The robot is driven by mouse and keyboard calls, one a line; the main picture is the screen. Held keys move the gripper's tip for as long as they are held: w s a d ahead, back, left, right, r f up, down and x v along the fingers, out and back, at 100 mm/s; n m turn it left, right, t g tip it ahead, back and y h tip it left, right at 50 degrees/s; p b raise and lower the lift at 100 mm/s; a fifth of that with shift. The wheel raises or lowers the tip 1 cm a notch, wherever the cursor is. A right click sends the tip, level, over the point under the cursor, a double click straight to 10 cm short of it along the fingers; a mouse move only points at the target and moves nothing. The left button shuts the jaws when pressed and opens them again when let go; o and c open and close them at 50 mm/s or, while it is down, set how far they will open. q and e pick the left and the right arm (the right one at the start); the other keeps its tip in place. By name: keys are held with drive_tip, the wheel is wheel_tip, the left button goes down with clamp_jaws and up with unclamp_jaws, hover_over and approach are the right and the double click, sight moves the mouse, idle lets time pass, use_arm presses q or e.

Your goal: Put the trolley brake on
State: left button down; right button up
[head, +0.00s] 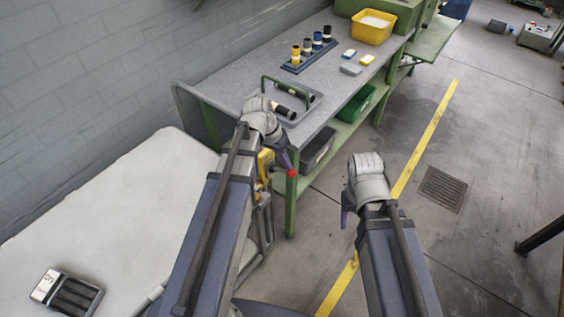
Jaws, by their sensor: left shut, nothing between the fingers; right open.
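The trolley (235,88) is a grey-topped bench with green legs and a tube handle at its left end. A small red knob (292,173) shows by the front-left green leg; it may be the brake control, but I cannot tell its position. My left gripper (286,163) points down past the near edge of the trolley, shut and empty, its tips just above the red knob. I cannot tell whether they touch it. My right gripper (347,210) is open and empty over the floor, right of the trolley. The trolley's wheels are not visible.
On the trolley top are a tray (314,100), a rack (297,69) of coloured cylinders and a yellow bin (374,26). A green bin (357,104) and a dark bin (319,148) sit on the lower shelf. A white surface (110,195) lies left. The floor at right is mostly clear.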

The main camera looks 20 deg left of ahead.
use_arm(q)
drive_tip(key=shift+d+f, duration=0.15)
drive_tip(key=shift+f, duration=0.15)
use_arm(e)
drive_tip(key=shift+f, duration=0.25)
